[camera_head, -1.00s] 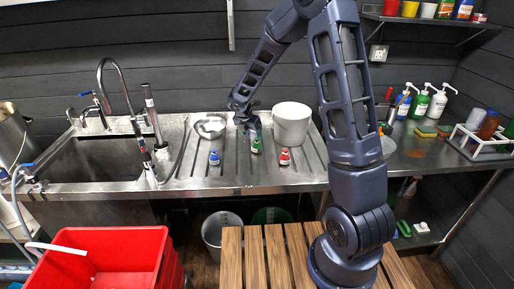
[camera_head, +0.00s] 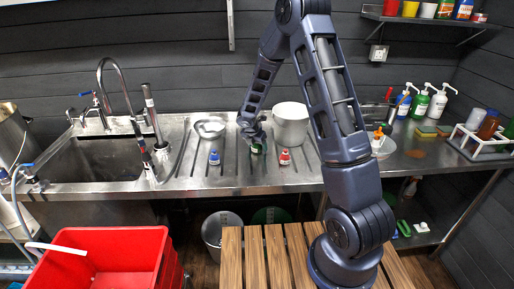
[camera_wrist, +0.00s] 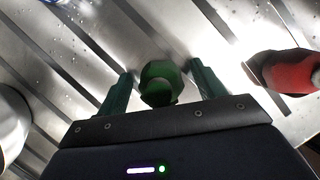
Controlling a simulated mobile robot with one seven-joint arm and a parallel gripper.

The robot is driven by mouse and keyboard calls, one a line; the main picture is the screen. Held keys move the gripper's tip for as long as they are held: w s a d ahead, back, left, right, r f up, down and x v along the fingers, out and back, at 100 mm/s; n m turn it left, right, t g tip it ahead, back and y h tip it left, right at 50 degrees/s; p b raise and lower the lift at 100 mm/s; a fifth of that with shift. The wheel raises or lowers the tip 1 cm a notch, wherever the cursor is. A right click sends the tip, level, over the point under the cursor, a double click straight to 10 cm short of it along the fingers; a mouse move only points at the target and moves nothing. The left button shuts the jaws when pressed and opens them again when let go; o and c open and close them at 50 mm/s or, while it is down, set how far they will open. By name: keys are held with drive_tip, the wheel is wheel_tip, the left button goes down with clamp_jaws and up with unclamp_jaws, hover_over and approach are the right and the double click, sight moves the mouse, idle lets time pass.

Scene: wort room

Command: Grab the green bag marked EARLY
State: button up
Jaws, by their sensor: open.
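The small green bag (camera_head: 257,149) stands on the ribbed steel drainboard, between a blue bag (camera_head: 214,158) and a red bag (camera_head: 285,157). My gripper (camera_head: 254,141) is right above it and hides its upper part in the head view. In the wrist view the green bag (camera_wrist: 160,82) lies between the two fingers of my gripper (camera_wrist: 161,72). The fingers are open, with a visible gap on each side of the bag. The red bag (camera_wrist: 290,72) is at the right of the wrist view. No marking on the green bag can be read.
A white tub (camera_head: 290,124) stands close behind and right of the green bag. A shallow metal bowl (camera_head: 210,129) is at the back left. The sink (camera_head: 95,160) with its tap is farther left. The drainboard in front of the bags is clear.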

drive_tip(key=c, duration=1.1)
drive_tip(key=shift+o, duration=0.2)
